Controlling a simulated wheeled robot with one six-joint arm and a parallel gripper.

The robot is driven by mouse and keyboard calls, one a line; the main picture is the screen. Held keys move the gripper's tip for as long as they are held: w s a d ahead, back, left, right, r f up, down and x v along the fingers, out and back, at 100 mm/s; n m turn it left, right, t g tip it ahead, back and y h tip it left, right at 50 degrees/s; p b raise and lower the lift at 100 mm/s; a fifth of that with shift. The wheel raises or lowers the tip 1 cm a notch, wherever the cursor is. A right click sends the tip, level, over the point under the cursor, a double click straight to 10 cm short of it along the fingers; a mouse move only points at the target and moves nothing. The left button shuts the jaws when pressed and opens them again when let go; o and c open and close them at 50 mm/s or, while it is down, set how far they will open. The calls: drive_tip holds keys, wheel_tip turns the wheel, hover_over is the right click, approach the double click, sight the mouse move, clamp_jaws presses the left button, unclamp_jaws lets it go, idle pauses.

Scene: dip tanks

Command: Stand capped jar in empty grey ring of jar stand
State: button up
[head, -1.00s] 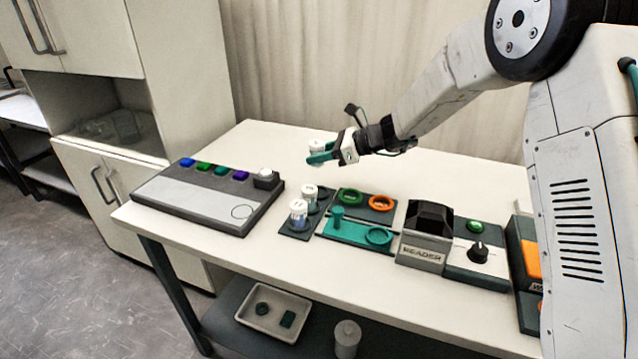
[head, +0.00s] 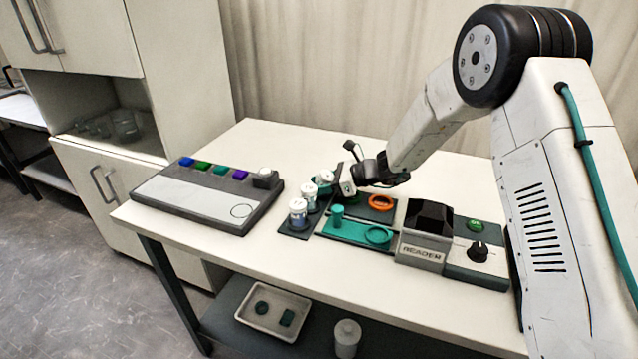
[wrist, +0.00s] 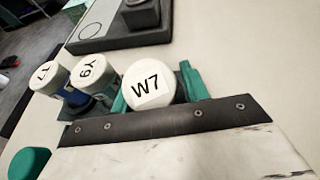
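In the head view this jar (head: 325,176) is at the back end of the dark jar stand (head: 287,228), in line with two other capped jars. I cannot tell whether the held jar touches the stand. The grey ring under it is hidden.
A green tray (head: 345,233) with a peg and ring, an orange ring (head: 381,202) and the READER box (head: 423,240) stand right of the stand. A panel with coloured buttons (head: 200,205) lies to the left. The tabletop behind is clear.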

drive_tip(key=shift+r, duration=0.15)
drive_tip(key=shift+d+r, duration=0.25)
drive_tip(key=shift+d, duration=0.25)
drive_tip(key=v, duration=1)
drive_tip(key=shift+s+d, duration=0.1)
drive_tip(key=shift+s+d+r, duration=0.1)
drive_tip(key=shift+d+r, duration=0.1)
drive_tip(key=shift+r, duration=0.05)
drive_tip(key=s+d+r+n+g+h, duration=0.2)
drive_tip(key=s+r+n, duration=0.4)
drive_tip(key=s, duration=0.4)
drive_tip(key=s+d+r+n+g+h, duration=0.15)
drive_tip(key=s+r+n, duration=0.25)
drive_tip(key=s+r, duration=0.4)
drive_tip(key=s+d+n+t+h, duration=0.1)
drive_tip(key=s+d+n+h, duration=0.4)
drive_tip(key=s, duration=0.7)
drive_tip(key=s+d+n+t+h, duration=0.1)
drive_tip(key=s+d+n+h, duration=0.3)
drive_tip(key=s+d, duration=0.5)
drive_tip(key=s+n, duration=0.1)
drive_tip(key=s, duration=0.3)
drive_tip(key=shift+r+h, duration=0.3)
drive_tip(key=shift+h, duration=0.05)
